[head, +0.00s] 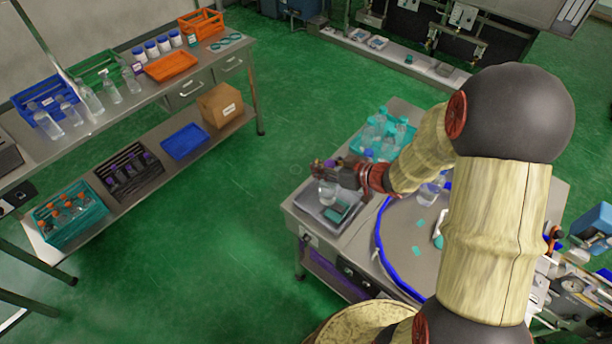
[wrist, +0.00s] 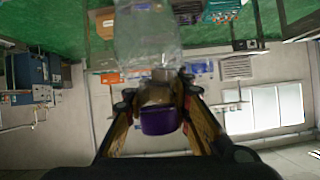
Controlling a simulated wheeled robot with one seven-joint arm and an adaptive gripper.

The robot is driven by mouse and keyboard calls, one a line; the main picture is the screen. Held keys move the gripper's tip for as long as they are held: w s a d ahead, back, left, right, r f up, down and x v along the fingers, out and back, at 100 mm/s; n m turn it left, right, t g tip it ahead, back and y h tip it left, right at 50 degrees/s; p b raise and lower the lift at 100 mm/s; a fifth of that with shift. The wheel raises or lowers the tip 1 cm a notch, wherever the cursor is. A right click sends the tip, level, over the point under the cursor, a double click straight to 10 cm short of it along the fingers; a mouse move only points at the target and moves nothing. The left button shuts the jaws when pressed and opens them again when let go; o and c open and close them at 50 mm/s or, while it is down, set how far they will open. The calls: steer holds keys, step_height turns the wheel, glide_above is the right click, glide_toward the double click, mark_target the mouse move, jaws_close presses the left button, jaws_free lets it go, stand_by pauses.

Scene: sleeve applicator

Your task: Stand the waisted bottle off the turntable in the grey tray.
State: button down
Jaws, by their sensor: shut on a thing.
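My gripper (head: 328,172) is shut on the neck of a clear bottle with a purple cap, just below the cap. The bottle (head: 327,192) hangs cap up, roughly upright, over the flat grey tray (head: 308,203) at the bench's left corner. I cannot tell whether its base touches the tray. In the wrist view the clear body (wrist: 147,40) is at the top and the purple cap (wrist: 160,120) sits between the fingers. The turntable (head: 399,235) with its blue rim is right of the tray, partly hidden by my arm. A clear bottle (head: 428,192) stands on it.
A teal crate (head: 372,153) of clear bottles stands behind my gripper. A dark teal item (head: 339,211) is at the tray's right front. Small teal pieces (head: 417,251) lie on the turntable. A side bench (head: 205,68) with bins and bottles stands left, across clear green floor.

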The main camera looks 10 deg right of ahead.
steer(key=w+a+f+b, duration=0.2)
steer(key=w+f, duration=0.3)
steer(key=f, duration=0.4)
steer(key=shift+w+a+f, duration=0.25)
steer(key=shift+a, duration=0.4)
steer(key=c, duration=1.6)
jaws_free()
steer(key=shift+f, duration=0.1)
steer(key=shift+c, duration=0.2)
steer(key=shift+o, duration=0.5)
